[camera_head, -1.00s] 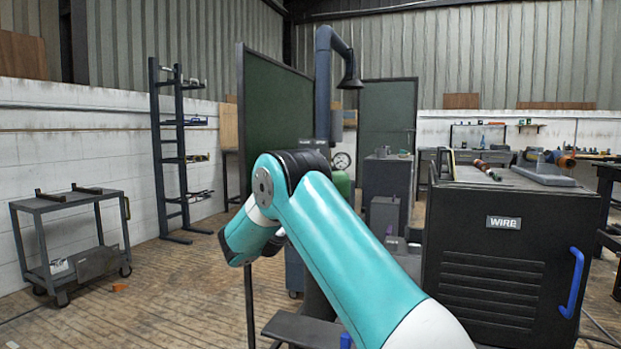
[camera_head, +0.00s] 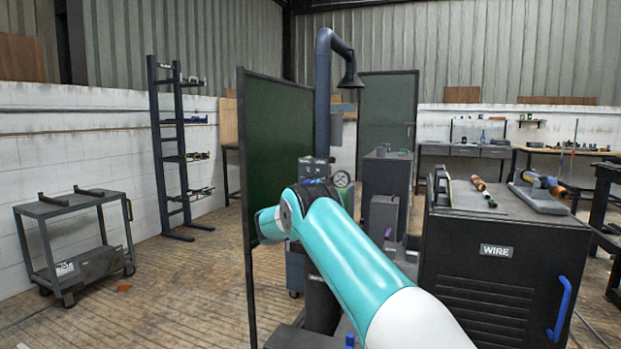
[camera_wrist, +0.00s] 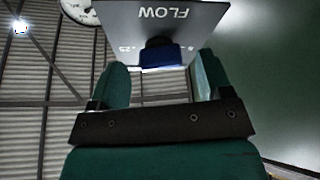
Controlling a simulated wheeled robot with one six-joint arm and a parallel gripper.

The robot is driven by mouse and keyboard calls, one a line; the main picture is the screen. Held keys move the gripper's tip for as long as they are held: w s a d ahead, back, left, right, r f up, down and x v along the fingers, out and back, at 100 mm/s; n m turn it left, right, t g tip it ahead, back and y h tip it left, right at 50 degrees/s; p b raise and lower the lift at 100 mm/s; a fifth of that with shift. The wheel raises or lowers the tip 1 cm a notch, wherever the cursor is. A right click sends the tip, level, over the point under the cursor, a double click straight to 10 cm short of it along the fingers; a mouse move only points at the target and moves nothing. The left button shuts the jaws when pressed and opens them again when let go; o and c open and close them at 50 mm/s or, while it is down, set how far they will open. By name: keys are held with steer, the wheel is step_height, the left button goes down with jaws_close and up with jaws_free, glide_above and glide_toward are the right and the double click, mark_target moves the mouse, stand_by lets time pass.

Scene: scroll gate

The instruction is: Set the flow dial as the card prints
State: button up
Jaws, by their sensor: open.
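The flow dial is a dark blue knob (camera_wrist: 160,55) on a grey plate (camera_wrist: 190,15) printed FLOW, which appears upside down in the wrist view. Small white marks stand on both sides of the knob; I cannot read them all surely. My gripper (camera_wrist: 161,72) is open, with one finger on each side of the knob in the picture. I see a gap on both sides and cannot tell whether the fingertips reach its depth. In the head view my arm hides the gripper and the dial. I cannot make out the card in either view.
A round gauge (camera_head: 341,179) stands beside a small dark panel (camera_head: 313,168) near the duct pipe (camera_head: 323,100). A green screen (camera_head: 275,150) stands close on the left. The black WIRE cabinet (camera_head: 500,290) is on the right.

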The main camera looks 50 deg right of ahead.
mark_target(311, 182)
steer(key=shift+x, duration=1.6)
steer(key=c, duration=0.9)
steer(key=shift+r+n+p, duration=0.1)
steer(key=shift+n+p, duration=0.2)
steer(key=n+t+y+p, duration=0.1)
steer(key=n+p, duration=0.1)
steer(key=n, duration=0.1)
steer(key=n+t+y+p, duration=0.1)
steer(key=n+p, duration=0.1)
steer(key=n, duration=0.1)
steer(key=shift+r+n+y, duration=0.2)
steer(key=shift+n+y, duration=0.2)
steer(key=n+y+p, duration=0.1)
steer(key=n+p, duration=0.2)
steer(key=n, duration=0.1)
steer(key=shift+t+y, duration=0.4)
steer(key=shift+f+n+p, duration=0.15)
steer(key=shift+n+p, duration=0.45)
steer(key=shift+y, duration=0.3)
